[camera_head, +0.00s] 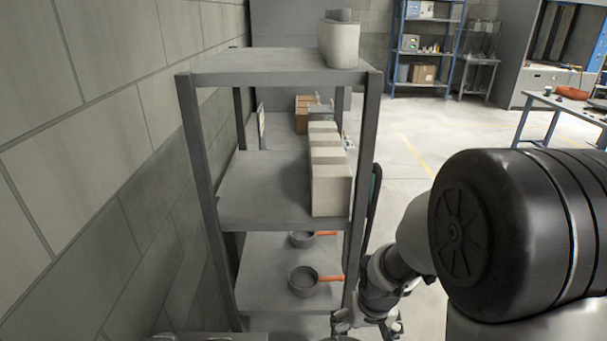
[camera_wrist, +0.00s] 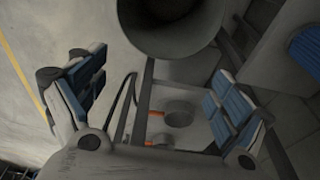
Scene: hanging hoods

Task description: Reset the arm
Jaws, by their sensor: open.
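My gripper (camera_head: 367,328) is low in the head view, in front of the right post of the grey shelf rack (camera_head: 265,190). In the wrist view its two blue-padded fingers (camera_wrist: 158,100) stand wide apart. I see nothing held between them. Past the fingers, two small grey pans with orange handles show on a shelf: the nearer pan (camera_head: 303,281) and the farther pan (camera_head: 300,239) in the head view. A large dark round opening (camera_wrist: 170,22) fills the top middle of the wrist view; I cannot tell what it belongs to.
Pale boxes (camera_head: 330,185) stand along the right side of the middle shelf, and a pale rounded container (camera_head: 339,43) stands on top. A block wall (camera_head: 90,130) runs close on the left. Open floor (camera_head: 400,130) lies right of the rack. A workbench (camera_head: 565,110) stands farther right.

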